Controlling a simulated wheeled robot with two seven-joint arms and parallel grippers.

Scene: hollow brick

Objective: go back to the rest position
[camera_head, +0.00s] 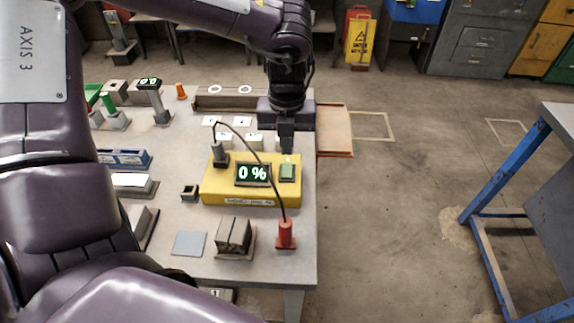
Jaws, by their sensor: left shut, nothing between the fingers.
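My left gripper (286,143) hangs down at the right side of the table (180,225). Its fingers are shut and empty, close to the back edge of a yellow box (222,191). A grey two-part block (233,233) sits on a small base near the table's front. A small dark hollow block (189,193) lies left of the yellow box. My right gripper is not in view.
A black cable (262,160) arches from a dark post (219,155) to a red plug-like piece (286,234). Blue (125,158) and green (109,104) items stand at left. A wooden board (334,130) juts out at right. Open floor separates a blue-framed table (505,165).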

